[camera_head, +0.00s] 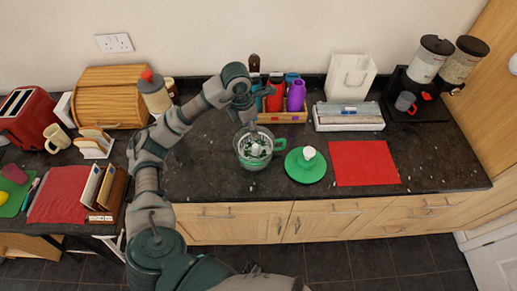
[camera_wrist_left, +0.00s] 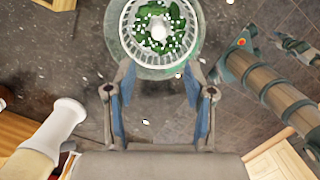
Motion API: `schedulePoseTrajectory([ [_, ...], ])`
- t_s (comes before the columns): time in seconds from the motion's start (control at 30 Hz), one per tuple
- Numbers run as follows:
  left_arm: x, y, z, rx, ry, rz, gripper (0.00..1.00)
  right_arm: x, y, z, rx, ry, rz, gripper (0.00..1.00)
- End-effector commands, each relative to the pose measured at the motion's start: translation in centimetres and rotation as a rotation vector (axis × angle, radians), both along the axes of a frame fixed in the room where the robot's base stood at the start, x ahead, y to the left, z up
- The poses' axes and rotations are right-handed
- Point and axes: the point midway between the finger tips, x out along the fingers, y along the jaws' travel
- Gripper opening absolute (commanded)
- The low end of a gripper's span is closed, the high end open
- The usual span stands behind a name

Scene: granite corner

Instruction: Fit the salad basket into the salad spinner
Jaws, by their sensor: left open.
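The salad spinner bowl (camera_head: 241,159) is clear, with a green handle (camera_head: 279,144), and stands on the dark counter. The white slotted salad basket (camera_wrist_left: 130,35) holds green leaves and shows within the outline of the clear bowl (camera_wrist_left: 128,62) in the left wrist view. I cannot tell whether it is fully seated. My left gripper (camera_head: 250,127) is just above the bowl, at its back edge. In the left wrist view its fingers (camera_wrist_left: 158,75) are spread, with the basket beyond their tips. The green lid (camera_head: 306,177) with a white knob lies right of the bowl. My right gripper is not seen.
A red mat (camera_head: 364,163) lies right of the lid. A wooden caddy (camera_head: 283,117) with coloured bottles stands behind the bowl. A white tray (camera_head: 348,124) and a dispenser (camera_head: 429,65) stand farther right. The counter's right front is clear.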

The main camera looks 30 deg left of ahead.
Motion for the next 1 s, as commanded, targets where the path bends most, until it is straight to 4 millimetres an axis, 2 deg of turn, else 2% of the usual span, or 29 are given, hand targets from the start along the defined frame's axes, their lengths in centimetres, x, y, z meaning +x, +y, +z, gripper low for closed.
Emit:
schedulePoseTrajectory([
  [0.1,0.4,-0.2,-3.2,-0.001,0.009,-0.002,0.54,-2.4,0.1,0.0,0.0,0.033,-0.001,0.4],
  [0.23,1.0,-0.4,-6.3,-0.003,0.009,-0.002,0.54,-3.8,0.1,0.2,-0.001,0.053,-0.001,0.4],
  [0.4,1.4,-0.6,-9.0,-0.003,0.006,-0.002,0.54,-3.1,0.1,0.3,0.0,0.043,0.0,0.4],
  [0.6,1.6,-0.7,-10.4,-0.004,0.005,-0.002,0.54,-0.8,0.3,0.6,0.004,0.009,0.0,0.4],
  [0.83,2.5,-0.9,-13.9,-0.004,0.007,-0.002,0.54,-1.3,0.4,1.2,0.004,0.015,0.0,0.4],
  [1.0,2.6,-0.9,-15.0,-0.003,0.003,-0.003,0.54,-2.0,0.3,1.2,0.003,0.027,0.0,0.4],
])
